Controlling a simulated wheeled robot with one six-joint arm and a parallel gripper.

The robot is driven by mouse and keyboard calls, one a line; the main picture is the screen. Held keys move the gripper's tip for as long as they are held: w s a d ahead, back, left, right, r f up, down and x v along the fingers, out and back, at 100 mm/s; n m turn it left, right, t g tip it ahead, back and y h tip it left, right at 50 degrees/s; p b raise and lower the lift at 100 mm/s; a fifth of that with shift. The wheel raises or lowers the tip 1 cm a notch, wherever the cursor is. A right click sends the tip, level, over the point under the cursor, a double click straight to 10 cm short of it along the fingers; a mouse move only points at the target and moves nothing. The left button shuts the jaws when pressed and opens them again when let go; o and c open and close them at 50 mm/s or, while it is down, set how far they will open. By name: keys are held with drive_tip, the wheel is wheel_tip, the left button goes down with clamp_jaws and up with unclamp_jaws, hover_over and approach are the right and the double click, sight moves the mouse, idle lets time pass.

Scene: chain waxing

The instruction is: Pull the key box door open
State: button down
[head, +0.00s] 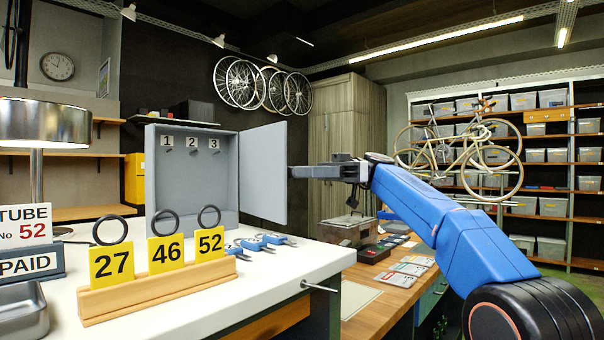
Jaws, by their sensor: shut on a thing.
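The grey key box (189,228) stands at the back of the white bench. Its door (262,172) is hinged at the box's right side and stands swung well open, so the inside shows. Inside are hooks under labels 1, 2 and 3 (190,142). My gripper (297,172) is at the door's free right edge, at about mid-height. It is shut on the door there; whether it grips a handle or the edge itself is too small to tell. My blue arm reaches in from the lower right.
A wooden stand (160,290) with yellow tags 27, 46 and 52 is at the bench front. Several blue-handled tools (262,240) lie right of the box. A lamp (40,125) and a metal tray (22,310) are at left. A wooden counter (362,308) with cards is below my arm.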

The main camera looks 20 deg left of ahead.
idle(0.4)
drive_tip(key=c, duration=1.6)
unclamp_jaws()
drive_tip(key=shift+w, duration=0.1)
